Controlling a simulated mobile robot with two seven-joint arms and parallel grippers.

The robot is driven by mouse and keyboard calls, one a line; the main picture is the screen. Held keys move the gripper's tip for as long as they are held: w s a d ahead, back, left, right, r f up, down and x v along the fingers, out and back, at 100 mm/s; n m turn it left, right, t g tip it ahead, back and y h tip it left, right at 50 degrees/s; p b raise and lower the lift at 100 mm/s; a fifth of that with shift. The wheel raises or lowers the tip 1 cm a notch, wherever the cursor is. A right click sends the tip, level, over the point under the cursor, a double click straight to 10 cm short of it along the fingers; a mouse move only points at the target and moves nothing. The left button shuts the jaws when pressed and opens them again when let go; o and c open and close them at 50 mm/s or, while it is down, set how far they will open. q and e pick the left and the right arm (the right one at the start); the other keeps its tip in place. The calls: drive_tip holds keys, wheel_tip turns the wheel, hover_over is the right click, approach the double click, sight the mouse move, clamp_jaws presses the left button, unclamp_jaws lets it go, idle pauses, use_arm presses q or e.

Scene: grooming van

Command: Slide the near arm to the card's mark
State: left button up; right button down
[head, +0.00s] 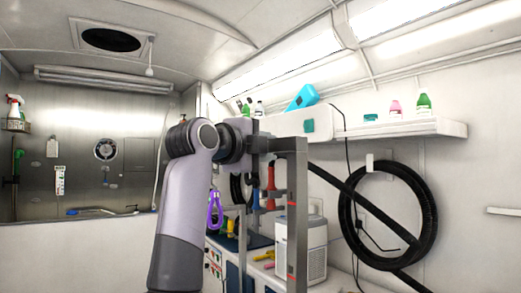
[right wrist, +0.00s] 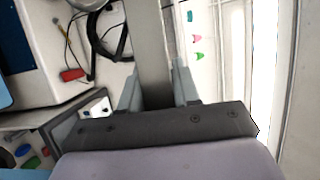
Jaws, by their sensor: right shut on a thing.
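A grey metal upright (head: 298,225) with red marks on its side stands right of centre in the head view, and a short grey bar (head: 282,145) joins its top. My right gripper (head: 258,148) is at that bar, partly hidden by my own wrist. In the right wrist view my right gripper (right wrist: 158,92) is shut on a flat grey bar (right wrist: 150,45), with one finger on each side. My left gripper is not in view.
A counter with a white box-shaped appliance (head: 315,250) stands behind the upright. A black coiled hose (head: 428,215) hangs on the right wall. A white shelf (head: 430,130) with bottles is above it. A purple loop (head: 214,208) hangs beside my right arm.

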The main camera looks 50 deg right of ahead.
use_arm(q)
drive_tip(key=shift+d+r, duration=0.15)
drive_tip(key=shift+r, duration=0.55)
use_arm(e)
drive_tip(key=shift+r, duration=0.95)
drive_tip(key=c, duration=0.9)
unclamp_jaws()
drive_tip(key=shift+f, duration=0.1)
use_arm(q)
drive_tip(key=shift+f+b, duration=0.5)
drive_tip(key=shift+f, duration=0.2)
use_arm(e)
drive_tip(key=a, duration=0.7)
drive_tip(key=shift+s, duration=0.3)
